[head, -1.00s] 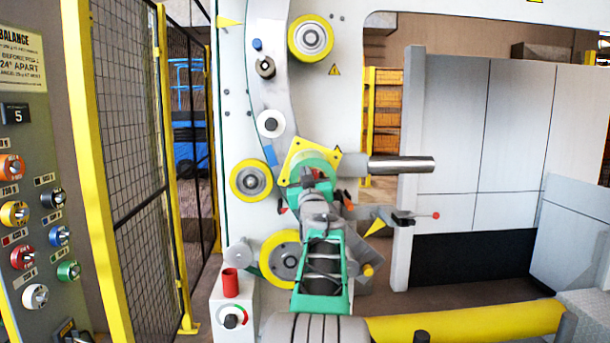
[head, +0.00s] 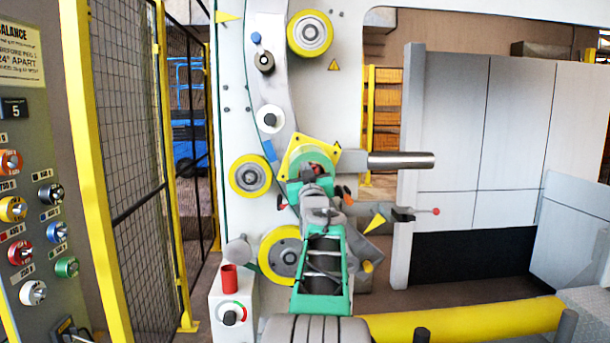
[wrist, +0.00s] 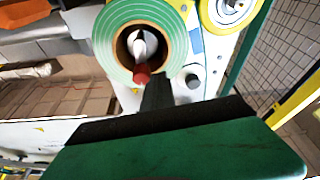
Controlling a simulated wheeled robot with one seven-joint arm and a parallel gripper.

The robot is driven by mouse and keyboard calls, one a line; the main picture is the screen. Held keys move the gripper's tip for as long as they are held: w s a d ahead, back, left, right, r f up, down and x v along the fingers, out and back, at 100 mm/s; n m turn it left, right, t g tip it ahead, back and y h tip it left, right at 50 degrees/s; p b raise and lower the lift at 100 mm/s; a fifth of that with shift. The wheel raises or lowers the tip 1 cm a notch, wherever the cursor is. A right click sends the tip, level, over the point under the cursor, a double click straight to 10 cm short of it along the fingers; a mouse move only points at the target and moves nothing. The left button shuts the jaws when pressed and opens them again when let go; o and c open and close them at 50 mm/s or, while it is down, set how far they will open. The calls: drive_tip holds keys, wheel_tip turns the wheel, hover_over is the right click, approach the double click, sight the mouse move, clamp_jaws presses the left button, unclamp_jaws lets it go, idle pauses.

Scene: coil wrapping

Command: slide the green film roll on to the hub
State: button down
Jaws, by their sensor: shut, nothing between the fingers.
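The green film roll (head: 303,159) faces me in front of a yellow plate in the head view, partly covered by my arm. In the wrist view the green and white ringed roll (wrist: 107,41) has a brown core. The pale hub (wrist: 148,42) shows inside that core, and a red tip (wrist: 141,75) sticks out towards me. The roll is around the hub; how deep it sits is hidden. My gripper (wrist: 158,84) is shut and empty, just below the roll's lower edge in the wrist view. Whether it touches the roll cannot be told.
A steel bar (head: 402,160) juts right beside the yellow plate (head: 326,146). Yellow rollers (head: 251,177) sit left of the roll and above and below it. A mesh fence (head: 125,130) and knob panel (head: 28,200) lie left.

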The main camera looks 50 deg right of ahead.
drive_tip(key=b+v, duration=0.3)
drive_tip(key=v, duration=0.6)
drive_tip(key=shift+a+r, duration=0.2)
drive_tip(key=shift+r, duration=0.05)
